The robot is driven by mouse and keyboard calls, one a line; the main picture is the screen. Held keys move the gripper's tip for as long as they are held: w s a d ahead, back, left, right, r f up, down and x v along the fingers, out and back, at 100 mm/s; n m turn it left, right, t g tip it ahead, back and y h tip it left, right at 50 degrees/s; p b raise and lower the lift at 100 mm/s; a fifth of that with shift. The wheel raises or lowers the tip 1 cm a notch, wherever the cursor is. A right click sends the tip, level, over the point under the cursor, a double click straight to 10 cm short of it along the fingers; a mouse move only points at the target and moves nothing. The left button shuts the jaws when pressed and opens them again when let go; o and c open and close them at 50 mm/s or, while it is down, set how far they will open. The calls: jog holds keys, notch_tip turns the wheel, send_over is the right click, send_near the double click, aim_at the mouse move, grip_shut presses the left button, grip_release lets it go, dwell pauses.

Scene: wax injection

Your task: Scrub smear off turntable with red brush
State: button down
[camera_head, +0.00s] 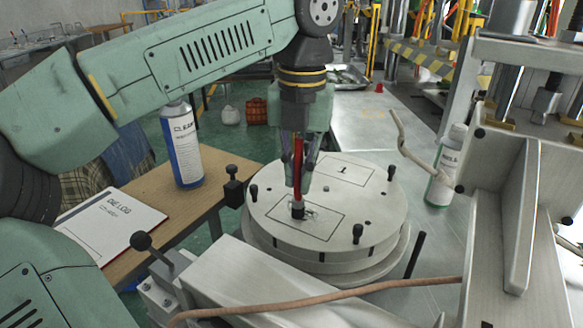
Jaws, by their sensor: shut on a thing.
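The turntable (350,216) is a round, pale metal disc with outlined rectangles and several dark knobs near its rim. My gripper (298,187) points straight down over the turntable's front-left part. It is shut on the red brush (297,165), which stands upright between the fingers. The brush's dark head (297,210) is at the turntable surface, inside or at the edge of the front outlined rectangle. A greyish smear (316,215) shows beside the brush head. The head hides part of it, and I cannot tell for sure whether the bristles touch.
A white-green can (443,170) stands right of the turntable. A brown hose (330,297) crosses in front. A metal press frame (510,190) closes off the right side.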

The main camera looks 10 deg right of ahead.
jog(key=shift+s+d+f+p, duration=0.1)
jog(key=shift+s+d+p, duration=0.1)
jog(key=shift+s+d, duration=0.9)
jog(key=shift+s+d+p, duration=0.15)
jog(key=shift+s+d, duration=0.7)
jog(key=shift+d, duration=0.35)
jog(key=shift+a, duration=0.1)
